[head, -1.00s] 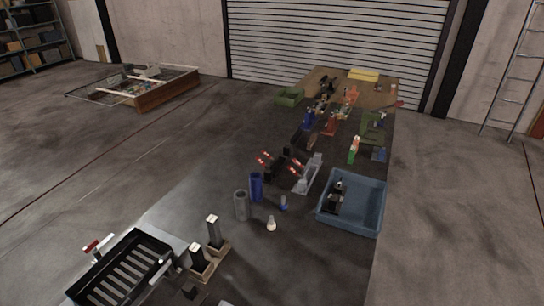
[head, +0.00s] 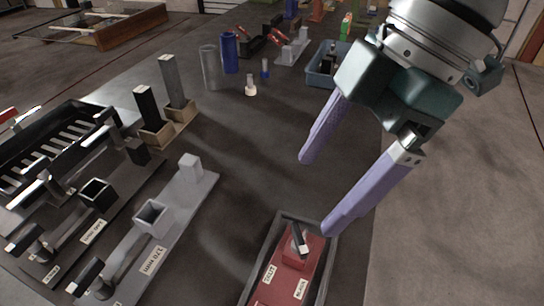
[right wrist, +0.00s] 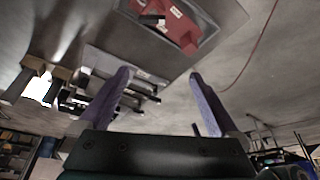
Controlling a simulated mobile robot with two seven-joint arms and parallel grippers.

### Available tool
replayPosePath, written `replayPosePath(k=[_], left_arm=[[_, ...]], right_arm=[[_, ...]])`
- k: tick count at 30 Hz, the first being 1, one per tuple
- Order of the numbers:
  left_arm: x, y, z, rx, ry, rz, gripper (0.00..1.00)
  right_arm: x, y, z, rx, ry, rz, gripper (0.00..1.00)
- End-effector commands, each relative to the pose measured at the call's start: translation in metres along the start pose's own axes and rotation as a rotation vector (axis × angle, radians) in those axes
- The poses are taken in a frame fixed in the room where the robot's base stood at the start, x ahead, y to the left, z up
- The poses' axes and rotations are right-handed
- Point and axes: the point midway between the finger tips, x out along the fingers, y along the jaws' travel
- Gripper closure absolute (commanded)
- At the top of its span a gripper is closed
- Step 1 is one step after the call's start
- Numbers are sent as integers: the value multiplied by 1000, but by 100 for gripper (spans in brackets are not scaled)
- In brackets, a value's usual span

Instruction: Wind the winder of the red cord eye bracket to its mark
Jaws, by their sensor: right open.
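A red bracket (head: 286,276) sits in a grey-walled tray at the bottom of the head view, with a small black lever with a white end (head: 299,239), apparently its winder, on top and white labels beside it. It also shows at the top of the right wrist view (right wrist: 172,22). My right gripper (head: 315,198) is open and empty, its two lavender fingers apart, above and behind the tray in the head view. In the right wrist view its fingertips (right wrist: 160,74) stand clear of the bracket. Any cord and the mark cannot be made out. My left gripper is not in view.
Grey fixtures with square sockets (head: 151,216) stand left of the red bracket. A black slotted rack (head: 50,145), two upright posts, and blue and grey cylinders (head: 230,52) stand farther back. A blue bin (head: 322,66) is at the back. The table between is clear.

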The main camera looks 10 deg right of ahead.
Motion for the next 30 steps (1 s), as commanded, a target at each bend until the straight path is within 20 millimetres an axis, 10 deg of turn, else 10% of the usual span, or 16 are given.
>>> replayPosePath(k=[1,7,14,30], left_arm=[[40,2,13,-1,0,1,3],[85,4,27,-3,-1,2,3],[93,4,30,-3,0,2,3],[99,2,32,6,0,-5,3]], right_arm=[[28,10,21,-20,-10,-2,3],[42,28,48,-68,-8,-27,3],[44,34,53,-80,1,-36,3],[130,30,53,-80,-1,-36,3]])
